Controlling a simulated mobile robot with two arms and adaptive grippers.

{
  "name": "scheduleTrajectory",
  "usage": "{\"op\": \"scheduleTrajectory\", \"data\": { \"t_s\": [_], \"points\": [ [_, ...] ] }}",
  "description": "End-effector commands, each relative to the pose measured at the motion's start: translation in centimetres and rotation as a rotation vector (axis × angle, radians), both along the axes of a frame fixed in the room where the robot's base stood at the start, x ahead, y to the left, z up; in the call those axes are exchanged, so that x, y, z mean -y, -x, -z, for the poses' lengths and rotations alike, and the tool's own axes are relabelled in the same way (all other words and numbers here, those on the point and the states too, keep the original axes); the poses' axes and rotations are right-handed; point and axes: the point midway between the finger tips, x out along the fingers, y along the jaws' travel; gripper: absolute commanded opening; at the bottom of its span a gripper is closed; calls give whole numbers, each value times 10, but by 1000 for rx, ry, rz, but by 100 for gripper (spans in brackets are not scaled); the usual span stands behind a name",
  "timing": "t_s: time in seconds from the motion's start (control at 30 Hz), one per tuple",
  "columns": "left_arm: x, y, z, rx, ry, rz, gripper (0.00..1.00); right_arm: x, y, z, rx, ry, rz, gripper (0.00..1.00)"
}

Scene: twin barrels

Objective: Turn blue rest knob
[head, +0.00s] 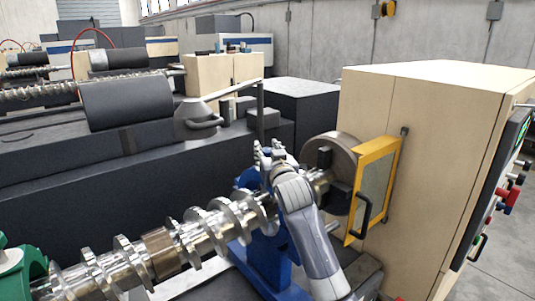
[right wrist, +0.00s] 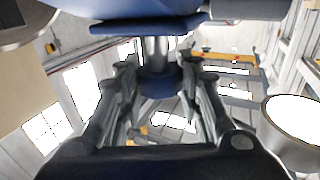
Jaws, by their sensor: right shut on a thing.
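The blue rest (head: 270,258) stands around the long steel screw shaft (head: 205,230), near the chuck, in the head view. My right gripper (head: 270,157) is at the upper part of the blue rest, and its wrist hides part of the rest. In the right wrist view the blue rest (right wrist: 140,12) fills the top, and a short metal stem comes from it to the blue knob (right wrist: 158,82). The fingers of my right gripper reach along both sides of this knob and are shut on it. In the head view I cannot make out the knob behind the gripper. My left gripper is not in view.
The chuck (head: 330,150) and an open yellow-framed guard (head: 376,180) are just right of my right arm. The beige machine cabinet (head: 430,150) stands behind the guard. A green rest (head: 22,275) holds the shaft at the lower left. A dark machine bed lies behind.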

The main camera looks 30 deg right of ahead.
Motion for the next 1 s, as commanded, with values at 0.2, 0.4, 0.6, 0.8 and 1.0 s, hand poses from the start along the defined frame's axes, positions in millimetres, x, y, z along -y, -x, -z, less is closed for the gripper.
{"op": "scheduleTrajectory", "data": {
  "t_s": [0.2, 0.4, 0.6, 0.8, 1.0],
  "points": [
    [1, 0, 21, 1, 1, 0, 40, -2, -1, 4, 4, -8, 159, 9],
    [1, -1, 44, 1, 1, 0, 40, -3, -2, 6, 2, -7, 305, 9],
    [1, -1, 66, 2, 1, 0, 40, -2, -1, 5, 0, -3, 425, 9],
    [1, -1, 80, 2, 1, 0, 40, -1, -1, 3, -1, 0, 504, 9],
    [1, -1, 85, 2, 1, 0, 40, 0, 0, 1, -2, 0, 544, 9]
  ]
}}
